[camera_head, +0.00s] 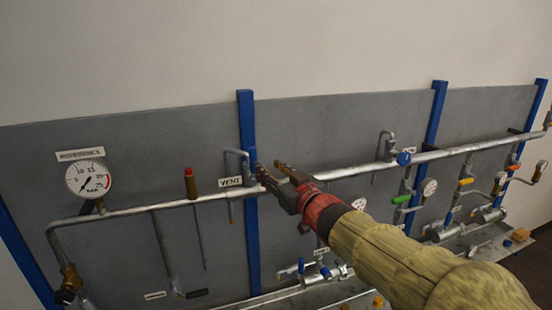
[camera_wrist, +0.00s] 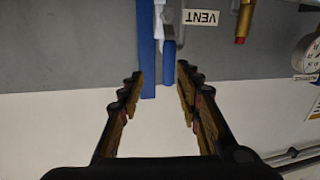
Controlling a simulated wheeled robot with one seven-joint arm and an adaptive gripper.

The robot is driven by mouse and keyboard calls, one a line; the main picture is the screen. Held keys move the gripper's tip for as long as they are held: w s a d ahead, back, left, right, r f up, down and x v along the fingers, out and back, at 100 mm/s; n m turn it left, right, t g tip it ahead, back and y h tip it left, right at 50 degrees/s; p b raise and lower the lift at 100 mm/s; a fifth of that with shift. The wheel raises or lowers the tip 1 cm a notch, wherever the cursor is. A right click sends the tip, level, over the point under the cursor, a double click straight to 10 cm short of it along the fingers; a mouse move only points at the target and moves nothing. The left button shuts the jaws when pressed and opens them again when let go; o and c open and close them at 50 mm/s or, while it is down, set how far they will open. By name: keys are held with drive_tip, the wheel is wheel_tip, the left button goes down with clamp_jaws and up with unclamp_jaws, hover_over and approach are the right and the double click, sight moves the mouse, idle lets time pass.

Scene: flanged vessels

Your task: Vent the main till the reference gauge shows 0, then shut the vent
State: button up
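The reference gauge (camera_head: 88,178) is a white round dial on the left of the panel, under its REFERENCE label (camera_head: 80,154). Its needle points down-left, near the low end; the exact reading is too small to tell. Contact is not visible.
Blue uprights (camera_head: 246,110) stand against the grey panel. A brown-and-red fitting (camera_head: 190,183) stands on the main pipe left of the vent. To the right are another bent pipe (camera_head: 386,145), a green-handled valve (camera_head: 401,199) and small gauges. My arm hides part of the lower piping.

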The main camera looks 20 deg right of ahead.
sight(255, 158)
drive_tip(key=shift+y, duration=0.3)
drive_tip(key=w+a, duration=0.1)
drive_tip(key=w, duration=0.1)
drive_tip(key=w+a, duration=0.1)
drive_tip(key=w, duration=0.5)
drive_tip(key=shift+a+r, duration=0.35)
drive_tip(key=shift+a, duration=0.05)
drive_tip(key=shift+c, duration=0.7)
drive_tip(key=c, duration=0.7)
clamp_jaws()
